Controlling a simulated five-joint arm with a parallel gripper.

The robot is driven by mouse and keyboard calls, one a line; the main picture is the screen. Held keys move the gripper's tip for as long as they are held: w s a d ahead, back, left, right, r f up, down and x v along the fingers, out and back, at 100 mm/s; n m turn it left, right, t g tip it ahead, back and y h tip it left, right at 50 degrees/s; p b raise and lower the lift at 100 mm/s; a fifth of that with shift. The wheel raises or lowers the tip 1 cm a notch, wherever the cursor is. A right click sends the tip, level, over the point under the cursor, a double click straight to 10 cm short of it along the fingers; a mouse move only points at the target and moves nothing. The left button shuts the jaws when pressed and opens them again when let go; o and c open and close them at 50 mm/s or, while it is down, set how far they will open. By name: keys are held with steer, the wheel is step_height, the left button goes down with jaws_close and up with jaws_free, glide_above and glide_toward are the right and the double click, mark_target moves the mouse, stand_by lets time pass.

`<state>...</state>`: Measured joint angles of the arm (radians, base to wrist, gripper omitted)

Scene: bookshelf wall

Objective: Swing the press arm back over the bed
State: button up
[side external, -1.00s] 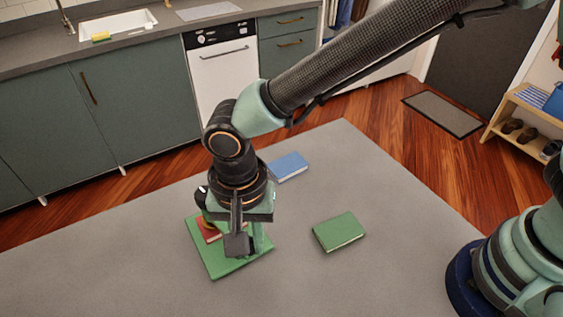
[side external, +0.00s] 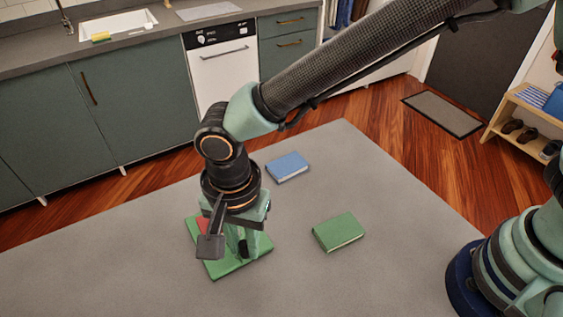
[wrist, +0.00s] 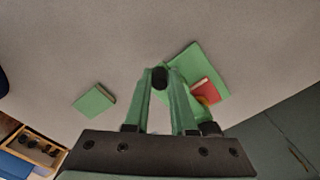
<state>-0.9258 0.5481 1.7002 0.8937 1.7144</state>
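The press has a flat green base (wrist: 203,62) on the grey table, also seen in the side view (side external: 226,268). A red block or book (wrist: 208,91) lies on it, with a small orange-yellow patch beside it. My gripper (wrist: 163,80) points down over the base; it also shows in the side view (side external: 240,252). Its pale green fingers come close together around or beside a dark rounded piece at the tips. I cannot tell whether this is a knob held between them. The press arm is not clearly visible; my gripper and wrist hide much of the base.
A green book (side external: 339,232) lies to the right of the press, and a blue book (side external: 287,166) lies behind it. The table (side external: 400,270) is bare around them. Cabinets and a white dishwasher (side external: 222,68) stand beyond the table.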

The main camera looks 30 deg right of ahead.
steer(key=o, duration=0.3)
steer(key=shift+r, duration=0.15)
step_height(320, 180, up, 12)
steer(key=shift+f, duration=0.1)
stand_by(0.3)
